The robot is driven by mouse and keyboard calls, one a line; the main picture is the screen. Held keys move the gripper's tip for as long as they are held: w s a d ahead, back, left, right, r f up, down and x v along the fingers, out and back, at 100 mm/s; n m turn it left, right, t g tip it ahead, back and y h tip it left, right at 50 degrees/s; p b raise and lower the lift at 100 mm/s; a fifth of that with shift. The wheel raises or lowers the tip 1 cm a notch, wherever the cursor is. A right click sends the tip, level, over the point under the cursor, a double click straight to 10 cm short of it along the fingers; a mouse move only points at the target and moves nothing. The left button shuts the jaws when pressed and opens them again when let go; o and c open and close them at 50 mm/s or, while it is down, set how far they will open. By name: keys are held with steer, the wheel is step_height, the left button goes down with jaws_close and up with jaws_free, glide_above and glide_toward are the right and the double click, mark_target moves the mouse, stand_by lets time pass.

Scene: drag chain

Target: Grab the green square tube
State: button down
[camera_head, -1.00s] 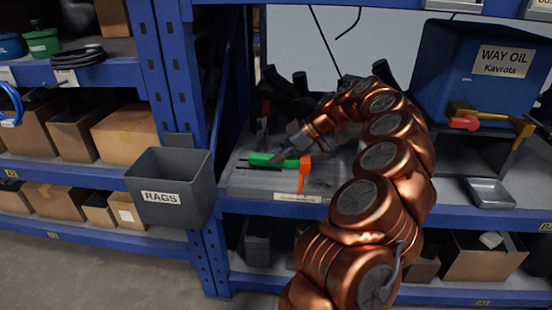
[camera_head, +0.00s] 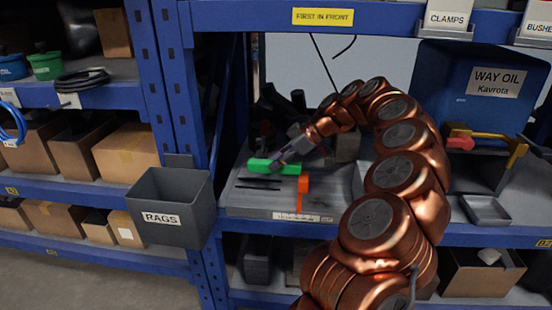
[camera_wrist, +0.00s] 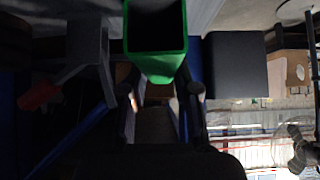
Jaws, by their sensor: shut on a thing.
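The green square tube (camera_head: 261,165) is held level above the grey slotted board on the shelf at the middle of the head view. My gripper (camera_head: 283,157) reaches it from the upper right and is shut on it. In the wrist view the tube (camera_wrist: 158,66) is at the top centre, its hollow square end facing the camera. My gripper's fingers (camera_wrist: 157,98) show below it, dark and partly in shadow. The exact contact between fingers and tube is hard to see.
Dark tools stand behind. A grey RAGS bin (camera_head: 172,217) hangs on the left post. A blue WAY OIL container (camera_head: 480,95) and a small grey tray (camera_head: 486,209) are at the right.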

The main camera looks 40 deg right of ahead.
steer(key=s+a, duration=0.3)
steer(key=s, duration=0.4)
steer(key=s+a+p, duration=0.1)
steer(key=s+a, duration=0.2)
steer(key=s, duration=0.4)
steer(key=shift+s+p, duration=0.3)
steer(key=shift+s, duration=0.05)
